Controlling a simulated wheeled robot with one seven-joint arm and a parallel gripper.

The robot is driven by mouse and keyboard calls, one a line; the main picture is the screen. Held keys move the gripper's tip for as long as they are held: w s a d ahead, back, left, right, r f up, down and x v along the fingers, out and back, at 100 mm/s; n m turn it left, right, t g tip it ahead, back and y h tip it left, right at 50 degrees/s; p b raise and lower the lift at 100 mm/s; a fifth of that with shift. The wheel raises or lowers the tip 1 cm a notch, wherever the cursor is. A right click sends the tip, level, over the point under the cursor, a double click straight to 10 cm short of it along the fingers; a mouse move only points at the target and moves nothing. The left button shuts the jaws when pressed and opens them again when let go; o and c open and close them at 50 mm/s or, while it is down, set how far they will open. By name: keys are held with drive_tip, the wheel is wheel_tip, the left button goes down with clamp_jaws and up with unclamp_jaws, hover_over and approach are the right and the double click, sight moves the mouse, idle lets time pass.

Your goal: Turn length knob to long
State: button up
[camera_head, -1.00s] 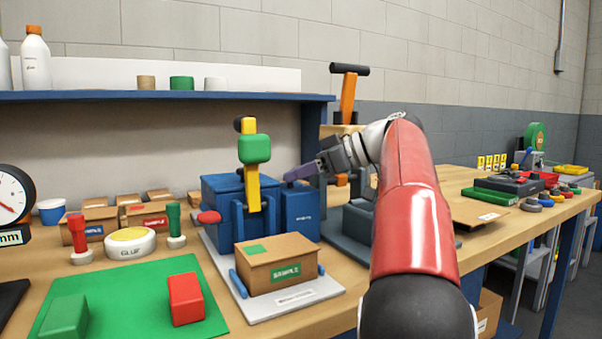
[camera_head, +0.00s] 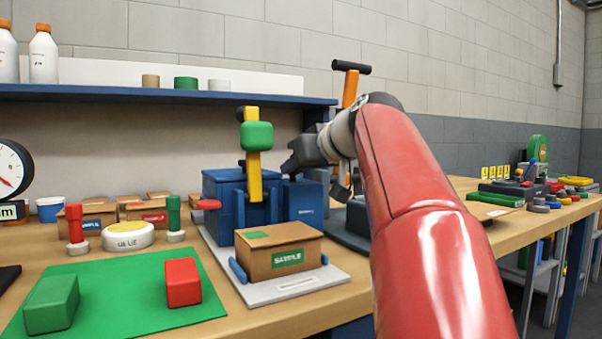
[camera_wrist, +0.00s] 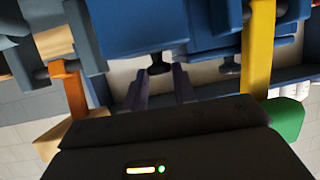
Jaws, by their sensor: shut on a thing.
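The blue machine (camera_head: 228,200) stands on a light grey base plate on the bench, with a yellow lever and green grip at its front. My gripper (camera_head: 289,166) is at the top right of the machine, seen from the side, and its contact is hidden in the head view. In the wrist view, the two purple fingers of my gripper (camera_wrist: 160,76) stand a little apart, with a small dark knob (camera_wrist: 158,67) between their tips. The knob sits against the blue machine. I cannot read any length marking or the knob's setting.
A sample carton (camera_head: 280,251) sits on the base plate in front of the machine. The yellow lever (camera_head: 252,165) with its green grip (camera_head: 257,136) rises left of my gripper. An orange-handled tool (camera_head: 350,88) stands behind my arm. A blue shelf (camera_head: 170,97) runs above.

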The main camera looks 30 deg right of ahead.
drive_tip(key=shift+a+m+h, duration=0.2)
drive_tip(key=shift+m+h, duration=0.4)
drive_tip(key=shift+h, duration=0.4)
drive_tip(key=o, duration=0.7)
drive_tip(key=shift+c, duration=0.2)
drive_tip(key=v, duration=0.7)
drive_tip(key=shift+s, duration=0.4)
drive_tip(key=shift+r, duration=0.1)
